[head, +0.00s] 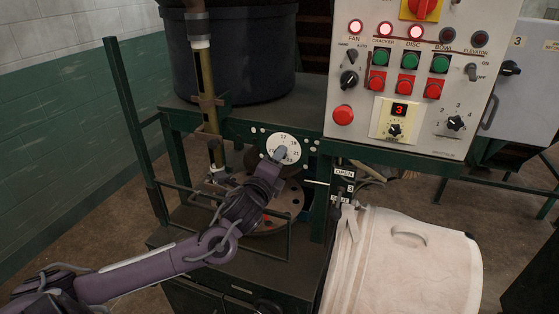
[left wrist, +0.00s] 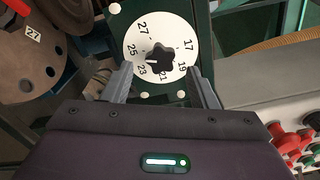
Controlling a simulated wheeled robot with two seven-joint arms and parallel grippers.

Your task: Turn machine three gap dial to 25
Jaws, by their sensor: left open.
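The gap dial (head: 284,148) is a round white plate with black numbers on the green frame of the machine. In the left wrist view the dial (left wrist: 143,40) shows numbers 17 to 27 around a dark lobed knob (left wrist: 159,57). A light mark on the knob lies toward the 23 and 25 side; its exact reading is hard to tell. My left gripper (head: 279,157) is in front of the dial's lower part. In the left wrist view its two fingers (left wrist: 163,82) are spread, one on each side of the knob, apart from it. My right gripper is out of view.
A control panel (head: 358,92) with lamps, buttons and a red 3 display stands right of the dial. A dark drum (head: 235,55) is above left. Green frame bars surround the arm.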

